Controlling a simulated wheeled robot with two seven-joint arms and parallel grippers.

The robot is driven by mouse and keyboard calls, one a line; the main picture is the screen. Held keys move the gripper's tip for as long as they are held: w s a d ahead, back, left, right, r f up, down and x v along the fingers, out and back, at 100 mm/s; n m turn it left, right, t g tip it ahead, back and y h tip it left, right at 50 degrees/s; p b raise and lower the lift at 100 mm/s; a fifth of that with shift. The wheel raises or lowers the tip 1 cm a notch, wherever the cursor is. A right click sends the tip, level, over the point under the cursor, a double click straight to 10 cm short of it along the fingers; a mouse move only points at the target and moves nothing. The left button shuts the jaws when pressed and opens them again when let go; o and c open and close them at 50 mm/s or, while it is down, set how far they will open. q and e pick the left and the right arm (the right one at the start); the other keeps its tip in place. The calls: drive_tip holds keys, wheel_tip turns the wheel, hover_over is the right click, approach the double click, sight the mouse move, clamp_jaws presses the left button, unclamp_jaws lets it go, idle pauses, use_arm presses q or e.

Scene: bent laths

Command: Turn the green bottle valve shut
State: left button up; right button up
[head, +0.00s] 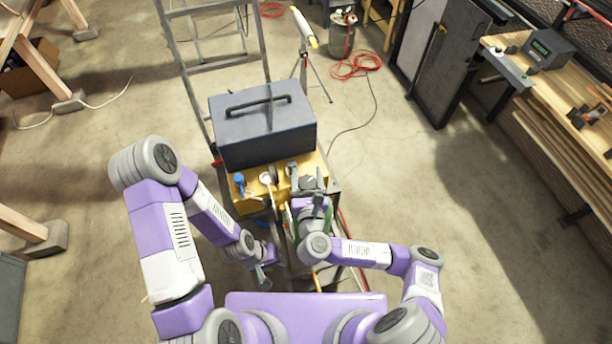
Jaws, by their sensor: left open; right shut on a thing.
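The green bottle (328,222) stands at the front right of the yellow cart, mostly hidden under my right wrist. Only slivers of green show beside the purple link. My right gripper (313,185) is at the top of the bottle and shut on its valve. The fingers cover the valve, so its handle position cannot be made out. My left gripper (262,279) is open and empty, low at the left front of the cart, apart from the bottle.
A dark grey toolbox (262,130) sits on the yellow cart top (250,205), behind a blue-handled fitting (240,181) and a white one (266,178). A stepladder (215,66) stands behind. A workbench (570,110) is at right.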

sight(307, 176)
drive_tip(key=shift+f+h, duration=0.1)
drive_tip(key=shift+h, duration=0.4)
drive_tip(key=o, duration=1)
drive_tip(key=shift+m, duration=0.3)
drive_tip(key=shift+c, duration=0.2)
wheel_tip(307, 176, up, 10)
drive_tip(key=shift+r+p, duration=0.1)
drive_tip(key=shift+p, duration=0.5)
